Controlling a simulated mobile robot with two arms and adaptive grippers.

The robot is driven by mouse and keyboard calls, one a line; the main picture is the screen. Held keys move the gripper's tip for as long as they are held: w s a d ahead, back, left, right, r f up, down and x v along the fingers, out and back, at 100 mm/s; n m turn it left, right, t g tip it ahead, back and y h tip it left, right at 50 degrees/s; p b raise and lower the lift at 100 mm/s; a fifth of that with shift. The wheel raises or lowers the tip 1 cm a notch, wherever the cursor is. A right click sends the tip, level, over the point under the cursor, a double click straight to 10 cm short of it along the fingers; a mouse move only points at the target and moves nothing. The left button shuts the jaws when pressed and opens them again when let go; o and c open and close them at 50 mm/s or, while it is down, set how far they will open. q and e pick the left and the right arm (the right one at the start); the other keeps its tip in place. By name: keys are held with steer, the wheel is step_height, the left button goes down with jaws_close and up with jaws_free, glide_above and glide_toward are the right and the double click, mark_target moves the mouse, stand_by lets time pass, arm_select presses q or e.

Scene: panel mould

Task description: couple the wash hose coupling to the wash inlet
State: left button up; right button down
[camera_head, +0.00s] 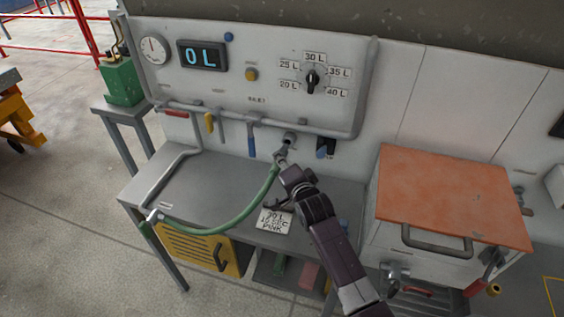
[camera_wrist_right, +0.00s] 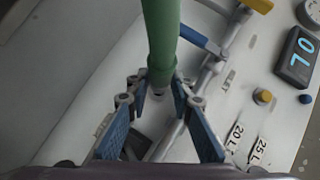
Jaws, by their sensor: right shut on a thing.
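The green wash hose (camera_head: 225,228) runs from the bench's left end to my right gripper (camera_head: 283,163). My right gripper is shut on the hose's grey coupling (camera_head: 280,155). The wrist view shows the fingers (camera_wrist_right: 160,84) on either side of the coupling (camera_wrist_right: 161,76), with the hose (camera_wrist_right: 161,35) rising above. A short grey pipe stub, apparently the wash inlet (camera_head: 290,137), juts from the panel just above the coupling. I cannot tell whether the coupling touches or sits on it. My left gripper is not in view.
The panel has a display reading "0 L" (camera_head: 202,55), a litre dial (camera_head: 313,80), a yellow-handled valve (camera_head: 209,122) and a blue-handled valve (camera_head: 251,143). A note card (camera_head: 276,221) lies on the bench. An orange-lidded box (camera_head: 450,195) stands at right. The bench's left top is mostly clear.

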mark_target(286, 154)
steer(key=shift+r+p, duration=0.1)
steer(key=shift+p, duration=0.2)
stand_by(0.7)
steer(key=shift+w+d+b, duration=0.3)
steer(key=shift+w+b, duration=0.2)
steer(key=shift+w, duration=0.45)
steer(key=shift+w+d+b, duration=0.3)
steer(key=shift+w+b, duration=0.15)
steer(key=shift+w, duration=0.5)
steer(key=c, duration=1.6)
jaws_free()
steer(key=shift+s, duration=0.1)
steer(key=shift+s+d+r, duration=0.1)
steer(key=shift+s+d, duration=0.1)
steer(key=shift+s, duration=0.35)
steer(key=v, duration=1)
steer(key=shift+s+d+r, duration=0.15)
steer(key=shift+s, duration=0.15)
